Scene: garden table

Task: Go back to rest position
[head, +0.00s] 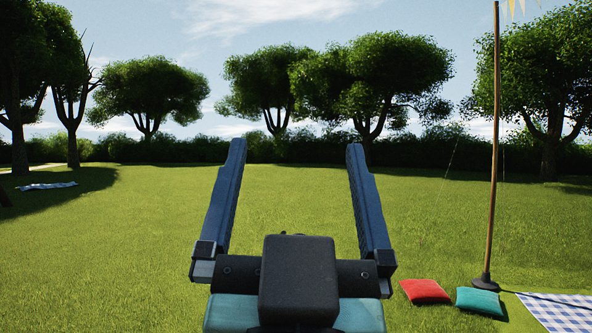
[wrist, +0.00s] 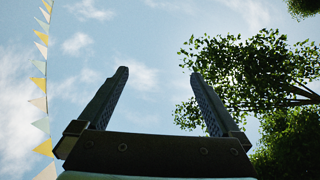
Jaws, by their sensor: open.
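My gripper (head: 296,165) stands in the middle of the head view with its two long fingers spread wide apart. Nothing is between the fingers. In the wrist view my gripper (wrist: 157,85) is also open and empty, with sky behind it. The fingers point up and away over the lawn.
A wooden pole (head: 494,150) on a dark base stands at the right. A red cushion (head: 425,291), a teal cushion (head: 479,301) and a blue checked blanket (head: 562,310) lie on the grass. Bunting (wrist: 41,84) hangs at left in the wrist view. The lawn (head: 290,205) ahead is clear.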

